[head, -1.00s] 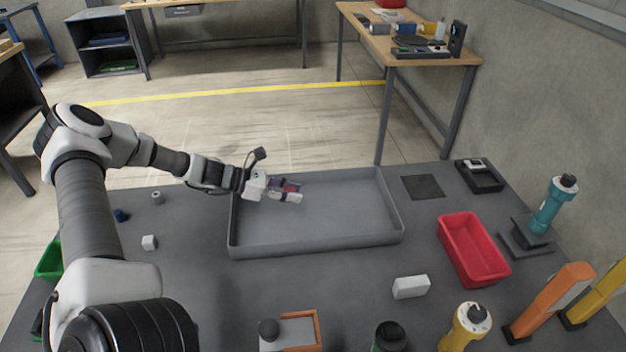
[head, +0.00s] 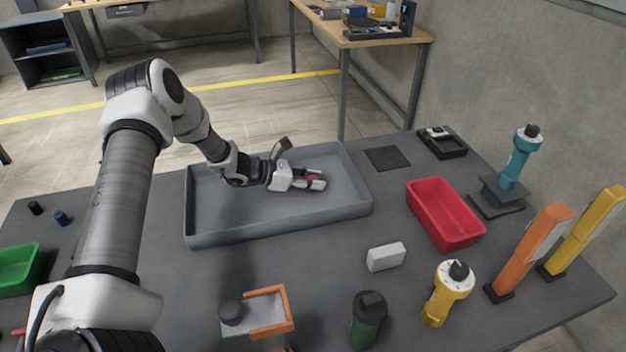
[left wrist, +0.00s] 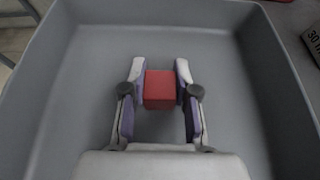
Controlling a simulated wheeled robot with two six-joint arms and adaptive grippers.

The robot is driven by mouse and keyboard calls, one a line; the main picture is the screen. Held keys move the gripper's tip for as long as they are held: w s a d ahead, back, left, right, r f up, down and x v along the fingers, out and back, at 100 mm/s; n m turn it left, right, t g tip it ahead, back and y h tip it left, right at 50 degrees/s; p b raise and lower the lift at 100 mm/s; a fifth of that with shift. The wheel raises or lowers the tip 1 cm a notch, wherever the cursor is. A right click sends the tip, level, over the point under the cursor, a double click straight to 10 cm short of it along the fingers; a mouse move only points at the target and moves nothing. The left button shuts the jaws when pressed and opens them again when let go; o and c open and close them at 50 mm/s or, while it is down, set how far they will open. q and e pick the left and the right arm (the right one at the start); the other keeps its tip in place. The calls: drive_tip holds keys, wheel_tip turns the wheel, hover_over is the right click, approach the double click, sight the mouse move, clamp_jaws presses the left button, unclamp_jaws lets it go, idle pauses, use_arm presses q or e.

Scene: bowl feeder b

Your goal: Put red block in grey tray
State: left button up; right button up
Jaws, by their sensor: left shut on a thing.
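The red block (left wrist: 160,90) sits between the two fingers of my left gripper (left wrist: 161,82) in the left wrist view, and the gripper is shut on it. In the head view the left gripper (head: 318,180) is over the inside of the grey tray (head: 240,232), toward its right half. Only a small red part of the block (head: 312,177) shows there between the fingers. The tray floor around the block is bare. I cannot tell whether the block touches the floor. My right gripper is not in view.
A red bin (head: 446,215) stands right of the tray, and a white block (head: 386,257) lies in front of it. Yellow (head: 447,292) and green (head: 368,320) tools stand near the front. An orange-edged fixture (head: 257,312) is at front centre. A green bin (head: 18,268) is at left.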

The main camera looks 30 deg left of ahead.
use_arm(q)
drive_tip(key=shift+w+f, duration=0.1)
drive_tip(key=shift+f, duration=0.05)
drive_tip(key=shift+f+b, duration=0.15)
drive_tip(key=shift+b, duration=0.25)
drive_tip(key=o, duration=1)
drive_tip(key=shift+c, duration=0.2)
drive_tip(key=shift+a+r+p, duration=0.1)
drive_tip(key=shift+r+p, duration=0.35)
drive_tip(key=shift+p, duration=0.1)
drive_tip(key=p+v, duration=0.2)
drive_tip(key=v, duration=0.9)
drive_tip(key=shift+s+p, duration=0.3)
drive_tip(key=shift+s+a, duration=0.15)
drive_tip(key=shift+s, duration=0.05)
